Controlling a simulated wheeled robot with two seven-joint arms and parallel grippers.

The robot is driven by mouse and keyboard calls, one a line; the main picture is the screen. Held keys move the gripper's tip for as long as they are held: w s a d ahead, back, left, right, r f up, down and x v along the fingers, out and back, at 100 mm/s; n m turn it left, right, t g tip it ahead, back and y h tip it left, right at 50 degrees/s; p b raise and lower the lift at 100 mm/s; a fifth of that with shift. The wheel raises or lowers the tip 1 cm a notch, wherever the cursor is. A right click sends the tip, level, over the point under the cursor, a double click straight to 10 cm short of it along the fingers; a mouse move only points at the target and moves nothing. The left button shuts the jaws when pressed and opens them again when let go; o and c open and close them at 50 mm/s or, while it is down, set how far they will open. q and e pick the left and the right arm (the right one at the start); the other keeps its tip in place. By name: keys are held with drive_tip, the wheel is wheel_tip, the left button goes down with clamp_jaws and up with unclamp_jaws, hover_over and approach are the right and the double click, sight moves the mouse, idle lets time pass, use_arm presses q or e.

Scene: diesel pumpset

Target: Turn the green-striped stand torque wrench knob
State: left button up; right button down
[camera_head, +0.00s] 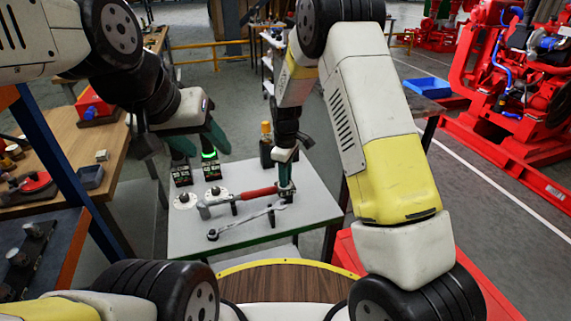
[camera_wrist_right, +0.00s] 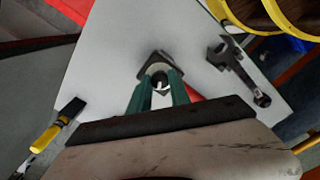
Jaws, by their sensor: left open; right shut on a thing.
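The red-handled torque wrench (camera_head: 240,197) lies across small stands on the grey-white table (camera_head: 230,250). My right gripper (camera_head: 286,183) points down at the wrench's right end. In the right wrist view, its green fingers (camera_wrist_right: 159,95) are shut on the knob (camera_wrist_right: 160,84) above a dark square base. The fingers hide part of the knob, and its green stripes cannot be made out clearly. Part of the red handle (camera_wrist_right: 195,95) shows beside the fingers. My left gripper (camera_head: 200,143) is open and empty, above the table's back left, apart from the wrench.
A metal spanner (camera_head: 245,222) lies in front of the torque wrench. A dark bottle-like item with an orange top (camera_head: 266,143) stands behind. The table's front right is clear.

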drive_tip(key=m, duration=0.4)
drive_tip(key=shift+m, duration=0.4)
drive_tip(key=m, duration=0.3)
drive_tip(key=shift+m, duration=0.3)
drive_tip(key=m, duration=0.3)
drive_tip(key=shift+m, duration=2.2)
drive_tip(key=c, duration=1.2)
unclamp_jaws()
drive_tip(key=shift+r, duration=3.9)
